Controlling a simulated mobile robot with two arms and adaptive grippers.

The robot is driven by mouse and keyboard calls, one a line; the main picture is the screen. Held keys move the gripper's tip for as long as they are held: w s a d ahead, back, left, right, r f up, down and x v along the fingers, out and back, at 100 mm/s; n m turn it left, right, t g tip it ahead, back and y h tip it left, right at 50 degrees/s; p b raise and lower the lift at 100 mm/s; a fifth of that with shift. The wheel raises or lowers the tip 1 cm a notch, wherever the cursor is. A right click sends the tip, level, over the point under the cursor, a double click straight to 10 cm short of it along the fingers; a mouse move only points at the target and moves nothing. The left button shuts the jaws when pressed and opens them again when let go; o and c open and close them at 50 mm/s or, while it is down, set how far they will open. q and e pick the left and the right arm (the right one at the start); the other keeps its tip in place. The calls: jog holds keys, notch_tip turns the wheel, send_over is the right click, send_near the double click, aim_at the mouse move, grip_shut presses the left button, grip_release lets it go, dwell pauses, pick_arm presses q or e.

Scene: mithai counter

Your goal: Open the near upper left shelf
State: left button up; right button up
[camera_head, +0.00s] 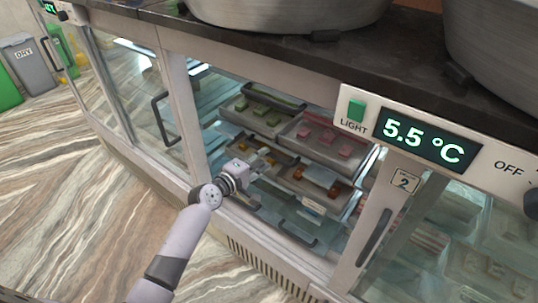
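The glass-fronted sweet counter (180,112) runs diagonally across the view. Behind its middle front, an upper level holds a tray of green sweets (240,118) and a tray of pink sweets (352,162). Lower down are more trays with orange-brown sweets (318,178). A dark curved handle (298,235) shows low in this section. My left gripper (264,166) is at the front of this section, in front of the lower trays. Its fingers are too small to tell open from shut, and I see nothing clearly held. My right gripper is not in view.
A door on the left has a dark upright handle (164,118). A panel on the right has a temperature display (430,140) and a green light switch (356,109). Large metal vessels (285,12) stand on the dark countertop (240,36). Bins (28,66) stand far left on open floor.

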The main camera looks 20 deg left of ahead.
aim_at(268, 155)
pick_arm(q)
jog(key=shift+x, duration=2.15)
jog(key=shift+c, duration=0.2)
grip_shut()
